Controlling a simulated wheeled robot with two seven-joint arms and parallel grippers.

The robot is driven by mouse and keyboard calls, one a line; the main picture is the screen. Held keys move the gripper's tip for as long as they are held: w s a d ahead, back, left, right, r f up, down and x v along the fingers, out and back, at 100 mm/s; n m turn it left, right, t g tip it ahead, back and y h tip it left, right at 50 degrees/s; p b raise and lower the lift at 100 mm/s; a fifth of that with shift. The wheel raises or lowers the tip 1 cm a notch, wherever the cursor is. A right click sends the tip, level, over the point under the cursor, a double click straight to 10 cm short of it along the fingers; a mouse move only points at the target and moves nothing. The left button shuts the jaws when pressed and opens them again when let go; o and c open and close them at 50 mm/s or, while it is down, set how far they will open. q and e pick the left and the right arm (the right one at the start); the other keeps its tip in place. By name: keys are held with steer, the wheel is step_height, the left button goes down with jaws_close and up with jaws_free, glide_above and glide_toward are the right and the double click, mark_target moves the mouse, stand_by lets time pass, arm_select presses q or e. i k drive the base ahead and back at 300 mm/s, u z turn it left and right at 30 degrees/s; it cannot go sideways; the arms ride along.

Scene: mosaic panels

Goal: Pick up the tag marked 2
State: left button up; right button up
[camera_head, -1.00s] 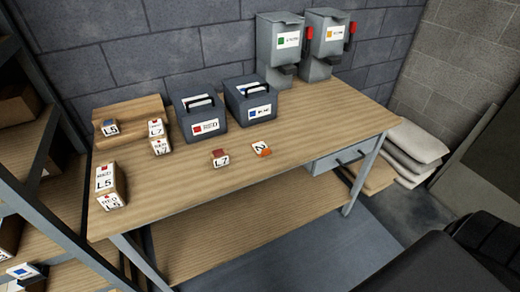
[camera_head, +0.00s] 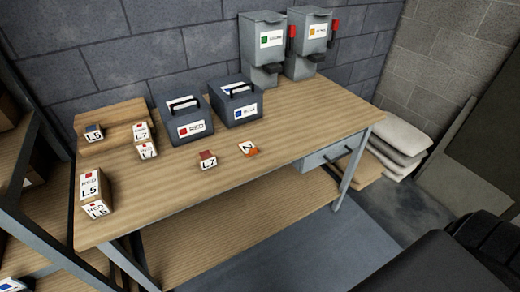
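The tag marked 2 (camera_head: 248,149) lies flat on the wooden workbench (camera_head: 290,122). It is white and orange with a dark "2". Neither of my grippers shows in this view.
Two dark handled boxes (camera_head: 236,102) and two grey dispensers (camera_head: 262,60) stand along the back. Several marked blocks (camera_head: 95,193) stand at the left, near a wooden stand (camera_head: 108,117). A shelf rack (camera_head: 42,225) is at far left. The bench's right half is clear.

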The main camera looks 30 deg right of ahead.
mark_target(248, 148)
steer(key=z, duration=2.5)
steer(key=i, duration=3.2)
steer(key=u, duration=3.65)
steer(key=i, duration=0.5)
steer(key=z, duration=0.05)
